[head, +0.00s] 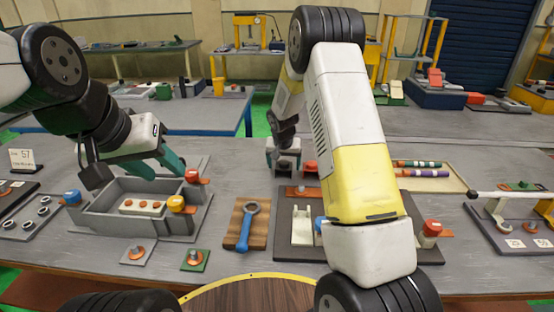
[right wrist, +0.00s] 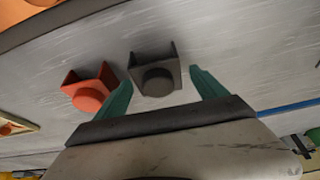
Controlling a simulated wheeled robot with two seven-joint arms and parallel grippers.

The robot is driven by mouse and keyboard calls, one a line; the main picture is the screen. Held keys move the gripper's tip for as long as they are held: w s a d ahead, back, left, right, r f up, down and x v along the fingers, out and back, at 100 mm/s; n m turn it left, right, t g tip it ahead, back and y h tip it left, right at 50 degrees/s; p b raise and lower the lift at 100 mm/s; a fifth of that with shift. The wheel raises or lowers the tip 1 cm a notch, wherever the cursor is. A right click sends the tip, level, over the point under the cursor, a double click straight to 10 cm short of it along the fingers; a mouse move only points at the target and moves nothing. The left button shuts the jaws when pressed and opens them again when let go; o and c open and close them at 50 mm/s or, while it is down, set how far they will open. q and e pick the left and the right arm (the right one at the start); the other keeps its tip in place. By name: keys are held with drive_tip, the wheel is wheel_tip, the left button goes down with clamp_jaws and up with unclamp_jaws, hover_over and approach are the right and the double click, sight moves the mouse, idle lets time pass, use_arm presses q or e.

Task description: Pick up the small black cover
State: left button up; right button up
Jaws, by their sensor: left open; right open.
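The small black cover (right wrist: 154,72) is a dark grey-black bracket shape with a round knob, standing on the grey table in the right wrist view. My right gripper (right wrist: 160,82) is open, with one teal finger on each side of the cover and visible gaps between. In the head view the cover (head: 284,168) shows small and partly hidden under the right gripper, beyond my right arm. My left gripper (head: 156,165) is open and empty, above the grey tray (head: 102,212) at the left.
An orange cover (right wrist: 90,90) stands close to the left of the black one. A dark board with parts (head: 284,238) lies nearer. A wooden block (head: 254,212) with a blue wrench is left of it. A tray of coloured rods (head: 440,185) lies right.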

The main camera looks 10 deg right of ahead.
drive_tip(key=shift+w+f, duration=0.15)
drive_tip(key=shift+f, duration=0.15)
drive_tip(key=c, duration=1.4)
